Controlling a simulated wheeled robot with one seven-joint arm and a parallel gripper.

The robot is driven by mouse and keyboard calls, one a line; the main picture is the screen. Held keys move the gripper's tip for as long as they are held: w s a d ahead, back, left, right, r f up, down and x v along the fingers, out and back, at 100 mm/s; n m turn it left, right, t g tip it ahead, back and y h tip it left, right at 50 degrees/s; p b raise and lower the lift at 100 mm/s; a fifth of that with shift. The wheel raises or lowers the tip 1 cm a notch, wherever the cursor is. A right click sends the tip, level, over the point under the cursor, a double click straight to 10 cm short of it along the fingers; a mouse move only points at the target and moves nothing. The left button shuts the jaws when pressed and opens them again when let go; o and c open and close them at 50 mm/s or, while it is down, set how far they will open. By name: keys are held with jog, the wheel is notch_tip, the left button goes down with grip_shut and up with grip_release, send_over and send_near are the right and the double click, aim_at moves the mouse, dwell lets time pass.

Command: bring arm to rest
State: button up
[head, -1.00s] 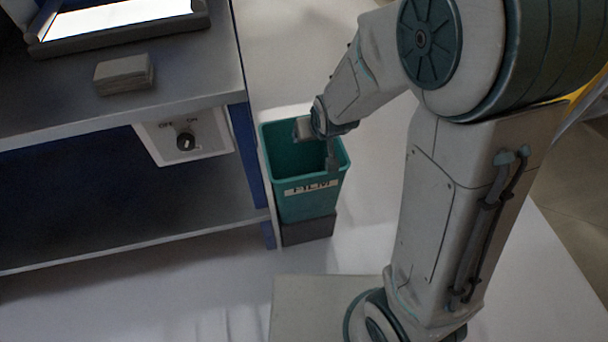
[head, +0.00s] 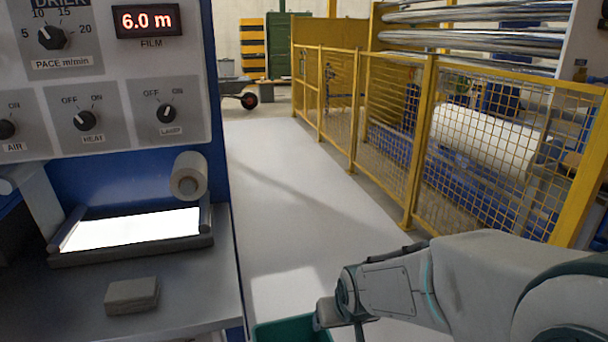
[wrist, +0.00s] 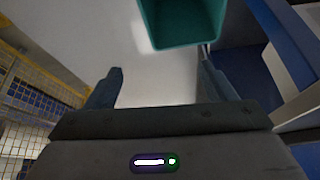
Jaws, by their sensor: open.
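My gripper (wrist: 161,72) is open in the wrist view, with its two fingers apart and pale floor showing between them. Nothing is held. The teal bin (wrist: 182,36) lies beyond the fingertips at the top of that view. In the head view my arm reaches in from the lower right. Its wrist end is beside or over the teal bin (head: 280,330), whose rim just shows at the bottom edge. The fingertips are cut off or hidden there.
The drier bench with a grey block (head: 132,295), a lit panel (head: 130,229) and a small roll (head: 189,174) stands at left. A yellow mesh fence (head: 385,140) runs along the right. The pale floor (head: 290,190) between them is clear.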

jog(key=s+d+r+p, duration=0.2)
jog(key=s+r+p, duration=0.2)
jog(key=r, duration=0.3)
jog(key=s+d+r+m+g+p, duration=0.1)
jog(key=s+d+r+p, duration=0.2)
jog(key=r, duration=0.5)
jog(key=s+d+r+m+g+h+p, duration=0.1)
jog(key=s+d+r+p, duration=0.1)
jog(key=s+r+p, duration=0.4)
jog(key=shift+d+r+p, duration=0.3)
jog(key=shift+r+p, duration=0.25)
jog(key=shift+r, duration=0.3)
